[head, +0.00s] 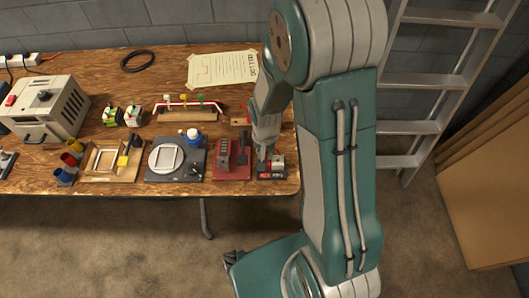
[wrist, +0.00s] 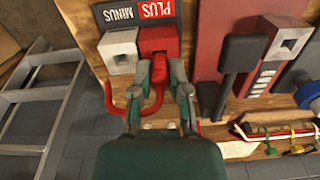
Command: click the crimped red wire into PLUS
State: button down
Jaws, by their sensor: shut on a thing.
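The PLUS terminal (wrist: 158,40) is a red block under a red PLUS label at the top of the wrist view. The grey MINUS terminal (wrist: 119,50) stands beside it on the left. My gripper (wrist: 159,82) is shut on the red wire (wrist: 155,104), with its fingers right in front of the PLUS block. A red part between the fingers meets the block's front face; how far in it sits is hidden. The wire's loose length curls out to the left. In the head view my gripper (head: 264,155) is over the terminal block (head: 277,161) at the table's right end.
A dark red station (wrist: 208,45) with a black lever (wrist: 238,62) stands close beside the terminals. The wooden table (head: 150,70) also holds a grey fixture (head: 188,172), a grey machine (head: 45,108) and a wire rack (head: 187,116). A ladder (head: 425,85) stands beyond the right edge.

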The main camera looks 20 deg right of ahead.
jog(key=c, duration=1.2)
grip_release()
grip_shut()
jog(key=shift+f, duration=0.2)
jog(key=o, duration=0.7)
grip_release()
jog(key=shift+c, duration=0.2)
